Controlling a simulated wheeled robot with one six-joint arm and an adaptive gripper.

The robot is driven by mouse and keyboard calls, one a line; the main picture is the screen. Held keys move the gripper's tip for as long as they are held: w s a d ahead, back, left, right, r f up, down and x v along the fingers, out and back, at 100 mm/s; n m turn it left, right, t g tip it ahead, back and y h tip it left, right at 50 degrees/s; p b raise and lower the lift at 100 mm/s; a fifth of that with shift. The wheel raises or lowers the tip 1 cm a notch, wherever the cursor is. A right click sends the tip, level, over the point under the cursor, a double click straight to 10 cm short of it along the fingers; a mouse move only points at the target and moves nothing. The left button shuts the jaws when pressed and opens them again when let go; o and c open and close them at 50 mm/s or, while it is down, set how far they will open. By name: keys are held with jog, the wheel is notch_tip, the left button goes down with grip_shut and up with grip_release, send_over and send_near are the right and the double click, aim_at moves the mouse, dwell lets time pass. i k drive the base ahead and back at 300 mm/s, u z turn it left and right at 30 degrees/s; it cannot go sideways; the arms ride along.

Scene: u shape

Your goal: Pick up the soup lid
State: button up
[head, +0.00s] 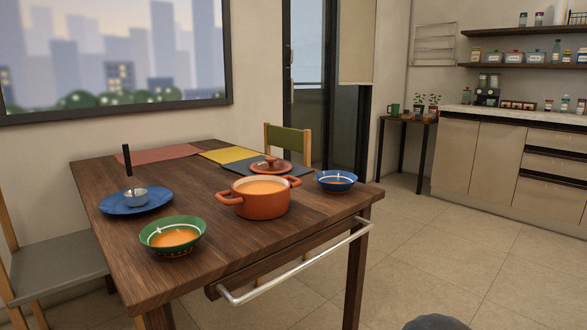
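The soup lid (270,166) is a round orange-brown lid with a knob on top. It lies on or just above a dark grey placemat (287,182) on the wooden table (147,249), behind the orange soup pot (264,201). The pot is uncovered, has two side handles and holds orange soup. The pot's rim stands close in front of the lid and may hide a little of its lower edge. My gripper is not in view.
A blue bowl (336,182) is right of the pot; a green bowl (173,236) of soup is front left. A ladle (131,177) stands on a blue plate (135,201). A metal rail (297,268) runs along the table's front. Chairs stand left and behind; floor at right is clear.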

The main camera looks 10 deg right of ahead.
aim_at(270, 166)
jog(key=z, duration=1)
jog(key=i, duration=5.55)
jog(key=u, duration=4.45)
jog(key=i, duration=0.35)
jog(key=u, duration=0.15)
